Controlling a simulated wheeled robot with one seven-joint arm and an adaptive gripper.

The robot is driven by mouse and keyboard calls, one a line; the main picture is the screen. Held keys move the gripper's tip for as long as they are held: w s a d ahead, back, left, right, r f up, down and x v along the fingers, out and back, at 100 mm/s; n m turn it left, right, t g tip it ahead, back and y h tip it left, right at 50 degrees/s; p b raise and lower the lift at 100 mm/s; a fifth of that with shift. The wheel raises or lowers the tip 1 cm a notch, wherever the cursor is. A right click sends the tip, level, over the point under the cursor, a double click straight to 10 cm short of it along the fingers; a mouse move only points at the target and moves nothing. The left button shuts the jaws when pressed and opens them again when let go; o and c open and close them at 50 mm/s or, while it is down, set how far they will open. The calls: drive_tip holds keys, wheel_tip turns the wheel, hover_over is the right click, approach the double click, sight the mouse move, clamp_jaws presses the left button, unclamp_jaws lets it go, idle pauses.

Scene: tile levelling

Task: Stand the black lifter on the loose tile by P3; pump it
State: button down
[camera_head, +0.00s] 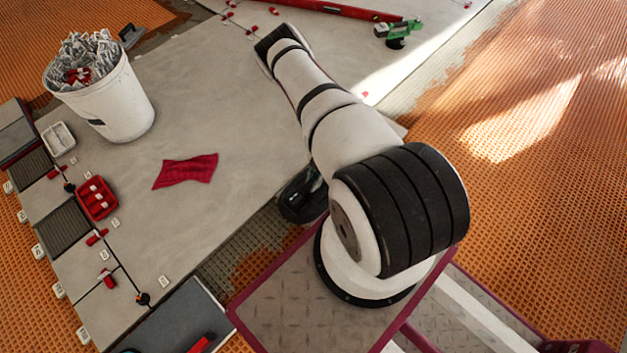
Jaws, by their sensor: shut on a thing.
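My arm rises from my base and reaches up and left. Its gripper and fingertips cannot be made out, so whatever they hold is hidden. A glossy black part (302,196) shows partly behind the arm, low over the tiles; I cannot tell whether it is my wrist, my gripper or the black lifter. Small white tags stand along the left tile edge, including one at the lower tile joint (163,281). Their lettering is too small to read, so I cannot tell which is P3 or which tile is loose.
A white bucket (126,106) of clips stands at upper left. A red cloth (186,171) lies on the grey floor. A red tray (97,199) and a white tray (58,139) sit at left. A red level (335,9) and a green tool (398,31) lie at the back.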

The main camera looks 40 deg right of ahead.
drive_tip(key=shift+f, duration=0.1)
idle(0.3)
drive_tip(key=c, duration=1.4)
unclamp_jaws()
drive_tip(key=shift+o, duration=0.2)
drive_tip(key=v, duration=1.2)
